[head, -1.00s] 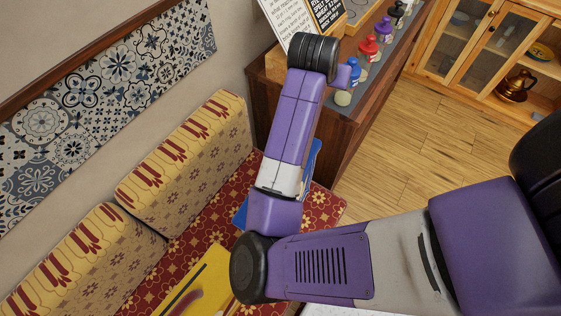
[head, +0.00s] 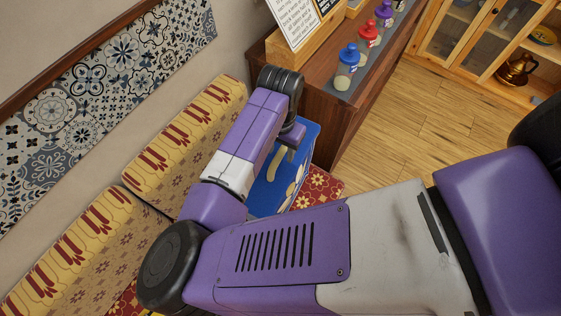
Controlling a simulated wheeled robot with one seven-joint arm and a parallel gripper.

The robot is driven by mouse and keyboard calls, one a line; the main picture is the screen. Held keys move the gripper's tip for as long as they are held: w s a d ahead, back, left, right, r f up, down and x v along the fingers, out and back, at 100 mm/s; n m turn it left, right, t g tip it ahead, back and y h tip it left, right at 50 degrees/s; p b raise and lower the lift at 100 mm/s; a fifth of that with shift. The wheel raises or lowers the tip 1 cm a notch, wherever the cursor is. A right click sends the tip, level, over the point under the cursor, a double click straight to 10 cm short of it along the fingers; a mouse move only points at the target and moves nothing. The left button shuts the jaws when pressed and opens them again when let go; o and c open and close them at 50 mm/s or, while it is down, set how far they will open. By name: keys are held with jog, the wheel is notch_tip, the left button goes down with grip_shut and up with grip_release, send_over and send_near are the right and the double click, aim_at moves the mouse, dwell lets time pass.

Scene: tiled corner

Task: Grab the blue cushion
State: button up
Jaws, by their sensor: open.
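The blue cushion (head: 265,197), with a pale yellow and white pattern, lies on the red patterned bench seat (head: 322,187) at its far end, beside the wooden counter. My arm crosses in front of it and hides its left part. My gripper (head: 289,154) is open and points down over the cushion's upper part in the head view. Its fingers are small and partly hidden, and I cannot tell whether they touch the cushion.
Patterned yellow backrest cushions (head: 185,140) line the wall on the left. The wooden counter (head: 322,115) stands close behind the blue cushion, with colour-topped bottles (head: 347,68) and a sign (head: 297,20) on it. Wooden floor (head: 405,125) is clear to the right.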

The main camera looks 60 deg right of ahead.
jog(key=shift+f, duration=1.1)
grip_shut()
dwell(0.6)
